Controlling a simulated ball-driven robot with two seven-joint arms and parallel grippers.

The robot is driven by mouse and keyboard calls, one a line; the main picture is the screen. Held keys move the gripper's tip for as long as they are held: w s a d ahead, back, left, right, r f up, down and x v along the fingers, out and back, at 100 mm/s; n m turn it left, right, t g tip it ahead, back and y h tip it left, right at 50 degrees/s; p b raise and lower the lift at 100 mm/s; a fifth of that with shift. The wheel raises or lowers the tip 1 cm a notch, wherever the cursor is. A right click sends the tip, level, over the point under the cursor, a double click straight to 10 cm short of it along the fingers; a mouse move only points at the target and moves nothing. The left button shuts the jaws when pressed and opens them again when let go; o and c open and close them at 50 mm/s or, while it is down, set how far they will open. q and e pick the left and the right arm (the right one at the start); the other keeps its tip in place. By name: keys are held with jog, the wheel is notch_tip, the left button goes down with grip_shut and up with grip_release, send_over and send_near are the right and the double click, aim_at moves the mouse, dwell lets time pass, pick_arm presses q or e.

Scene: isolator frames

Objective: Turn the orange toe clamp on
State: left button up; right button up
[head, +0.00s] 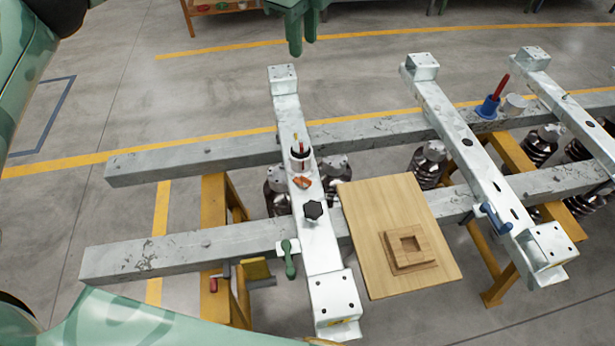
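The orange toe clamp (302,182) is a small orange piece on top of the near-left white crossbeam (318,245). It sits between a black star knob (313,210) and a dark-and-white cup-like part (300,158) with a red stick. Its exact position is too small to tell. My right gripper is not in view.
A green lever (290,258) hangs at the crossbeam's left side. A wooden board (365,235) with a square block (408,250) lies right of it. Long grey rails (170,255) run underneath.

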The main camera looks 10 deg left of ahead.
pick_arm(q)
jog(key=g+b, duration=0.2)
jog(key=b, duration=1.7)
send_near(307, 179)
notch_tip(307, 179, down, 9)
jog(key=b, duration=0.5)
jog(key=shift+r+b, duration=0.2)
jog(key=shift+b, duration=0.15)
jog(key=shift+s, duration=0.1)
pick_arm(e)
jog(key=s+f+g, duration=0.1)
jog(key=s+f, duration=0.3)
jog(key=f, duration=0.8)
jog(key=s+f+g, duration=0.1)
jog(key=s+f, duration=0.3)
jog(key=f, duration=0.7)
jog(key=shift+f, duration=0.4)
pick_arm(q)
jog(key=shift+c, duration=0.3)
grip_shut()
